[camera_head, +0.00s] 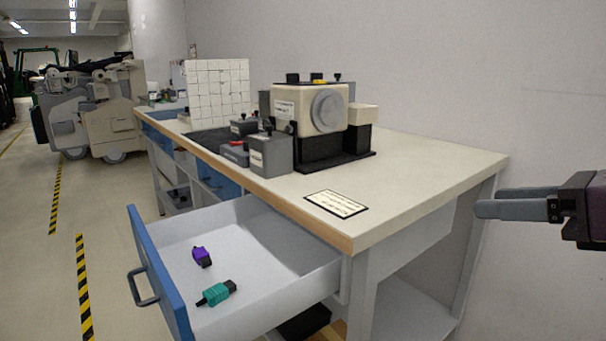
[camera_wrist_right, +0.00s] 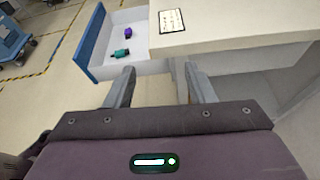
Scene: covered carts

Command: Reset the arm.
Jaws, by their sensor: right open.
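My right gripper (camera_head: 500,208) is raised in the air at the right of the head view, to the right of the workbench (camera_head: 440,190). In the wrist view its two grey fingers (camera_wrist_right: 160,88) stand apart with nothing between them. My left gripper is not in the head view.
An open drawer (camera_head: 330,272) with a blue front (camera_head: 158,270) juts from the bench. It holds a purple object (camera_head: 202,257) and a teal object (camera_head: 217,293). A cream machine (camera_head: 310,108) and grey boxes (camera_head: 270,154) stand on the bench. Covered carts (camera_head: 100,110) stand back left.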

